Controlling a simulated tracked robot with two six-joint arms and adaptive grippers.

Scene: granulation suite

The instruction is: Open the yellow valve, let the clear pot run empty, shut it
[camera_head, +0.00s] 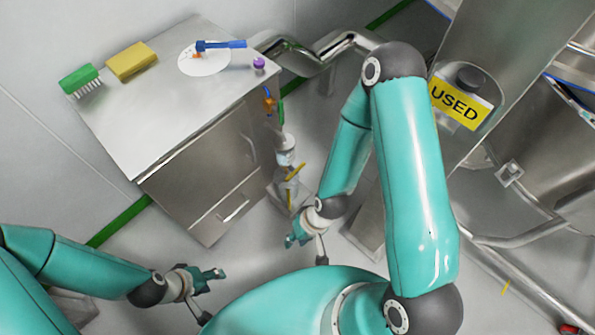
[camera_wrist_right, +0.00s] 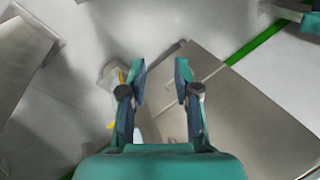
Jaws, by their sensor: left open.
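The clear pot (camera_head: 286,156) stands upright on a slim stand beside the steel cabinet, in the head view. A yellow valve lever (camera_head: 296,171) sticks out at a slant just below it. My right gripper (camera_head: 295,238) is low and in front of the stand, apart from the valve. The right wrist view shows this gripper (camera_wrist_right: 161,75) open, with nothing between its fingers. Yellow bits (camera_wrist_right: 121,77) show there behind its left finger, mostly hidden. My left gripper (camera_head: 212,275) is open and empty at the lower left, well away from the stand. The pot's fill level is too small to tell.
The steel cabinet (camera_head: 150,125) carries a green brush (camera_head: 80,79), a yellow sponge (camera_head: 132,61), a white disc (camera_head: 196,64) with a blue-handled tool, and a purple knob. Orange and green levers (camera_head: 268,101) sit above the pot. A vessel marked USED (camera_head: 456,102) stands right.

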